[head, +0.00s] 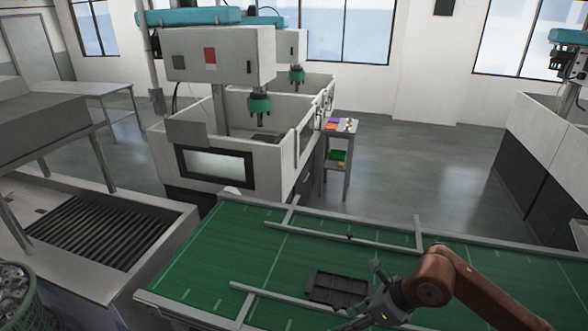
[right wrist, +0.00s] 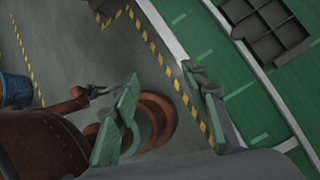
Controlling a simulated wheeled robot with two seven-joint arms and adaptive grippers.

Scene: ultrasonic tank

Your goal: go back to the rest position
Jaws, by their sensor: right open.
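My right arm comes in from the right in the head view. Its gripper (head: 364,297) is over the green conveyor table, beside the dark compartment tray. In the right wrist view my right gripper (right wrist: 160,100) is open, its two fingers wide apart with nothing between them. Below it are the table edge and the grey floor. My left gripper does not show in the head view. What looks like my left gripper (right wrist: 96,91) shows small at the left of the right wrist view, low beside my base; its jaw state is unclear.
The dark compartment tray (head: 338,290) lies on the green table (head: 210,265) between metal rails (head: 345,240); it also shows in the right wrist view (right wrist: 268,30). A white tank machine (head: 215,165) stands behind. A green basket (head: 15,300) is at left. A blue bucket (right wrist: 15,90) stands on the floor.

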